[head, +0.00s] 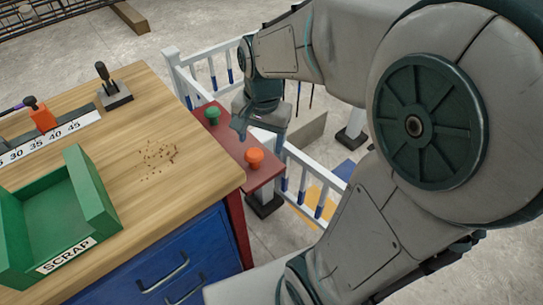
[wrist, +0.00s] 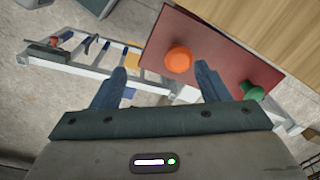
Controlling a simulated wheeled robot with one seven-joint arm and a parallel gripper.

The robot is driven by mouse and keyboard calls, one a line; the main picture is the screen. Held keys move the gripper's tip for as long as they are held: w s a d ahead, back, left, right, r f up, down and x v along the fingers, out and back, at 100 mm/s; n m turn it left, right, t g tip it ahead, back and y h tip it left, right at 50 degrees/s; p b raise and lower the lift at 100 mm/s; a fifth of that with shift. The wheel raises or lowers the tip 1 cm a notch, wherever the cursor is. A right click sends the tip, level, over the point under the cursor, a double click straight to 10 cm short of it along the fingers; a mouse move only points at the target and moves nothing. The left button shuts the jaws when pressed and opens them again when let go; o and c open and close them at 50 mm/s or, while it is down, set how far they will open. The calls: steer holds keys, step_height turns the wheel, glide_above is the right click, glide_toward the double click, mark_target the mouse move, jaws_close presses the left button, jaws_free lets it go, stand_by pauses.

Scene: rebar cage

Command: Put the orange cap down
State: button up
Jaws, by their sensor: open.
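The orange cap (head: 254,158) sits on the near right part of a small dark red shelf (head: 238,165) beside the workbench. It also shows in the wrist view (wrist: 179,60), ahead of my gripper and between the lines of its two fingers. A green cap (head: 212,115) stands farther back on the same shelf, and it shows at the right in the wrist view (wrist: 254,92). My gripper (wrist: 160,80) is open and empty. In the head view my gripper (head: 240,128) hangs by the shelf, between the two caps. I cannot tell its exact height above the shelf.
A white railing (head: 305,170) runs along the shelf's outer side. A wooden beam lies on the far floor (head: 130,17).

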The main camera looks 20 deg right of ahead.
steer(key=s+n+t, duration=0.1)
steer(key=s+n, duration=0.6)
steer(key=n, duration=0.1)
steer(key=shift+s, duration=0.35)
